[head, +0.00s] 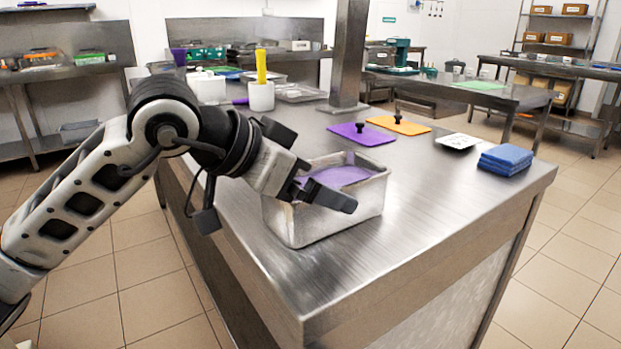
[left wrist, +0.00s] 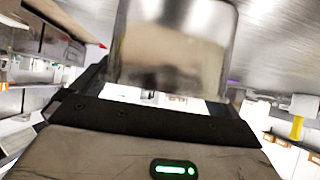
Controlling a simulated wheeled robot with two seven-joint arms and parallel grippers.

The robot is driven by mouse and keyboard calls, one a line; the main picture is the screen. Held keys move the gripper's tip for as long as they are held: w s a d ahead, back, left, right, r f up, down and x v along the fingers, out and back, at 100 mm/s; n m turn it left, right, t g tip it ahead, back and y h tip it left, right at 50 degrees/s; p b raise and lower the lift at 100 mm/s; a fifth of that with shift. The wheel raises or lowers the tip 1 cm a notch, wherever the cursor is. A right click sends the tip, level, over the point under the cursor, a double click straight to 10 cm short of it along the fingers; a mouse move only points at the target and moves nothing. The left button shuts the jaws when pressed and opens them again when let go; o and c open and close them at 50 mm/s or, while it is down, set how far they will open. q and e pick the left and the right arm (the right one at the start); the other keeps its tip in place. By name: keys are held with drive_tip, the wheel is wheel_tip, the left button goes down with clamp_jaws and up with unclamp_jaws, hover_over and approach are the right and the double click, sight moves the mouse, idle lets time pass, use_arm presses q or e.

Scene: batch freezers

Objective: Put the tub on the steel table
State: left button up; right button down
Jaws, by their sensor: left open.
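The tub (head: 330,211) is an open rectangular metal container with purple contents. It stands upright on the steel table (head: 440,215), close to its near left edge. My left gripper (head: 328,190) is open at the tub's near left side, its dark fingers reaching over the rim and hiding part of it. I cannot tell whether they touch the tub. In the left wrist view a blurred metal surface, likely the tub (left wrist: 172,50), fills the top middle in front of the gripper. My right gripper is in neither view.
A blue folded cloth stack (head: 505,160), a white tile (head: 458,142), a purple board (head: 361,134) and an orange board (head: 398,125) lie farther back. A white container (head: 261,95) with a yellow handle and a steel post (head: 348,55) stand behind. The table's front right is clear.

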use_arm(q)
drive_tip(key=v, duration=1.1)
drive_tip(key=shift+s+a, duration=0.2)
drive_tip(key=shift+a, duration=0.15)
drive_tip(key=shift+r, duration=0.15)
